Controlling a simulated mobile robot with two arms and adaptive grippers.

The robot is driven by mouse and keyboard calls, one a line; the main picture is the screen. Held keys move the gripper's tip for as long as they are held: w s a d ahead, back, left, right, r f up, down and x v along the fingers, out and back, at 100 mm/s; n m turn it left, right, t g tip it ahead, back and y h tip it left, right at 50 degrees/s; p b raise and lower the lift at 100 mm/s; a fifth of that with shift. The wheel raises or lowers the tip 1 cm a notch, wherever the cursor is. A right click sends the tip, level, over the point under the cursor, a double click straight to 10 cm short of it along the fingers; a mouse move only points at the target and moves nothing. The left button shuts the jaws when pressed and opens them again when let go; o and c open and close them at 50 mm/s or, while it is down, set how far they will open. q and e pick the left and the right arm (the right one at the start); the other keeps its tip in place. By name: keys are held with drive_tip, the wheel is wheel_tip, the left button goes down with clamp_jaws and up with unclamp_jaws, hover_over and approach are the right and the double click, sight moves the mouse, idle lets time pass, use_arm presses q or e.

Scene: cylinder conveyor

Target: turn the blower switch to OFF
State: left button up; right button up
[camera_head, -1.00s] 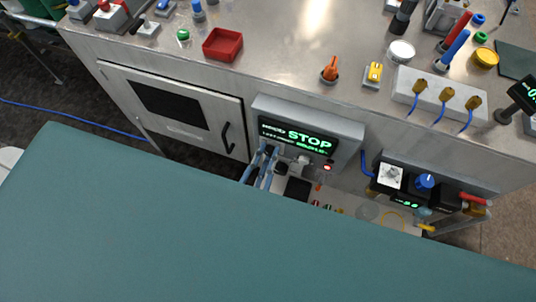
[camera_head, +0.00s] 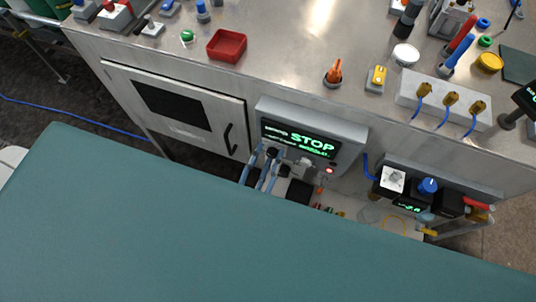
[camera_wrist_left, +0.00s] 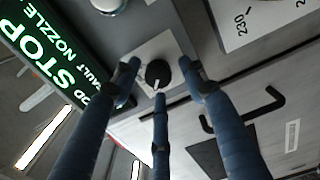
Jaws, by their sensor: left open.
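A black round knob (camera_wrist_left: 158,73) with a small white pointer mark sits on a pale square plate (camera_wrist_left: 146,52), beside the display, in the left wrist view. I take it for the blower switch; no ON or OFF label on it is readable. My left gripper (camera_wrist_left: 160,84) is open, with blue, black-tipped fingers spread around the knob; contact cannot be told. In the head view the left gripper (camera_head: 272,158) is at the lower left of the grey control box (camera_head: 355,134), largely hiding the knob. My right gripper is not in view.
The display (camera_head: 300,139) reads STOP in green; it also shows in the left wrist view (camera_wrist_left: 50,62) with a nozzle fault line. A red lamp (camera_head: 329,170) is lit. A cabinet door with a black handle (camera_head: 229,140) is to the left. Various devices stand on the bench above.

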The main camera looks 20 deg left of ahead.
use_arm(q)
drive_tip(key=s, duration=1.1)
drive_tip(key=shift+s+a, duration=0.3)
